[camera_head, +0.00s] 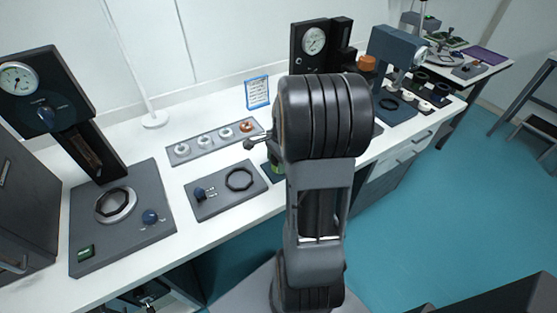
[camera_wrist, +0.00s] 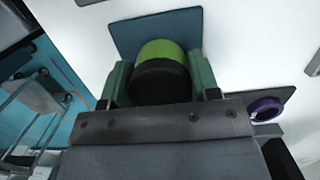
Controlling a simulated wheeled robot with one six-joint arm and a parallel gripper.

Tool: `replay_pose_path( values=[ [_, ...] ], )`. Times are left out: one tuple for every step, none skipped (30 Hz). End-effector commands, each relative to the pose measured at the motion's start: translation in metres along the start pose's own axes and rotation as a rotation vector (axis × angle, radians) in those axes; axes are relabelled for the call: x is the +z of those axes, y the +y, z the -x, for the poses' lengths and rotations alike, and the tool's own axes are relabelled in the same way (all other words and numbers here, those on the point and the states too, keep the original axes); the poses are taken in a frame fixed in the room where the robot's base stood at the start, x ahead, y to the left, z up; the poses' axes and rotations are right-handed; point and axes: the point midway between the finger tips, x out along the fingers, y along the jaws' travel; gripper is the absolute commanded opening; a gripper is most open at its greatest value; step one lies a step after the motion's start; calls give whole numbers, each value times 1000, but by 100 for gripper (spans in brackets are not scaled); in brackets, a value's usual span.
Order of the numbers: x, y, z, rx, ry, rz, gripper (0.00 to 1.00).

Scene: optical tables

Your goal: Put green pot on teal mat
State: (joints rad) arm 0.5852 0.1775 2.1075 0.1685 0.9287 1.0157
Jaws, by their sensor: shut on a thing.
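My gripper (camera_wrist: 160,78) is shut on the green pot (camera_wrist: 158,50), with one green finger on each side of it. The pot has a bright green side and a black end facing the wrist camera. The teal mat (camera_wrist: 128,38) lies directly behind the pot in the wrist view. In the head view a bit of the green pot (camera_head: 279,169) shows beside my arm, over the mat's visible corner (camera_head: 267,174). My arm hides most of both there. I cannot tell whether the pot touches the mat.
A grey plate with a dark ring (camera_head: 240,179) and blue knob lies left of the mat. Behind it is a strip of several small rings (camera_head: 204,141). A gauge stand (camera_head: 120,215) is at left; a microscope-like device (camera_head: 392,60) is at right.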

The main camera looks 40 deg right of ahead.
Motion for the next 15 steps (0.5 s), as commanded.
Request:
replay_pose_path(
  values=[
    [0, 0, -3, 1, -1, 0, 27],
    [0, 0, -2, 0, 0, 0, 58],
    [0, 0, -1, 1, 0, 0, 62],
    [0, 0, -1, 1, 0, 0, 65],
    [0, 0, -1, 1, 0, 0, 68],
    [0, 0, -1, 1, 0, 0, 72],
    [0, 0, -1, 1, 0, 0, 75],
    [0, 0, -1, 1, 0, 0, 78],
    [0, 0, -1, 1, 0, 0, 81],
    [0, 0, -1, 1, 0, 0, 81],
    [0, 0, -1, 0, 0, 0, 81],
    [0, 0, -1, 0, 0, 0, 81],
    [0, 0, -1, 0, 0, 0, 81],
    [0, 0, -1, 0, 0, 0, 81],
    [0, 0, -1, 0, 0, 0, 81]
  ],
)
